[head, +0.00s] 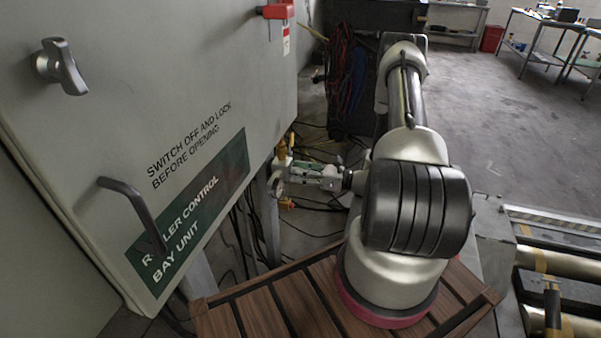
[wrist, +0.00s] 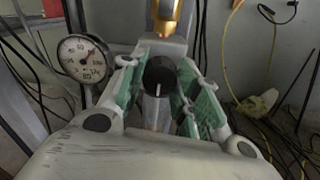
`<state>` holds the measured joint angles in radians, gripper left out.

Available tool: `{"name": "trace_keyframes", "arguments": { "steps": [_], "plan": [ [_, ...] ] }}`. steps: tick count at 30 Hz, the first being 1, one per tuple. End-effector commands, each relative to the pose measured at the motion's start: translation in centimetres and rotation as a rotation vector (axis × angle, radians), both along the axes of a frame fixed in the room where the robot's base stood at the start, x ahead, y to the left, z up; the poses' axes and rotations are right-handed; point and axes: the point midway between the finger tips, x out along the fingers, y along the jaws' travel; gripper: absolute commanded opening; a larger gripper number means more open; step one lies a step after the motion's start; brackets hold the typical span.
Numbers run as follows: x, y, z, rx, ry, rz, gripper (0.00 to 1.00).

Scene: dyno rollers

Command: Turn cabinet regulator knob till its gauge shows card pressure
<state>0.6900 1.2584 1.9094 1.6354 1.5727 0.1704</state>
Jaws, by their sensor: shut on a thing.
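The black regulator knob (wrist: 159,76) with a white line on its face sits between the green pads of my gripper (wrist: 160,84) in the wrist view. My gripper is shut on it, with a pad against each side. The white line points down. The round white pressure gauge (wrist: 83,59) is just left of the knob, its needle pointing to the upper right; the exact reading is too small to tell. In the head view my gripper (head: 318,174) reaches past the cabinet's right edge, beside the gauge (head: 277,187). The knob cannot be made out there. No pressure card is readable.
The grey cabinet (head: 150,100) fills the left, with a door handle (head: 133,205), a latch (head: 62,66) and a red switch (head: 275,11). A brass fitting (wrist: 168,15) is beyond the knob. Cables hang around it.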

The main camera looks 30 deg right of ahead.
Motion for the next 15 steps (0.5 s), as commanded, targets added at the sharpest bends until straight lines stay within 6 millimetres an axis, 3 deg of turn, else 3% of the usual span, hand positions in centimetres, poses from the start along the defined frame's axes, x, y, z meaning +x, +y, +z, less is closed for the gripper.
{"name": "trace_keyframes", "arguments": {
  "steps": [15],
  "plan": [
    [0.00, -0.03, -0.03, 0.277, 0.276, -0.001, 0.08]
  ]
}}
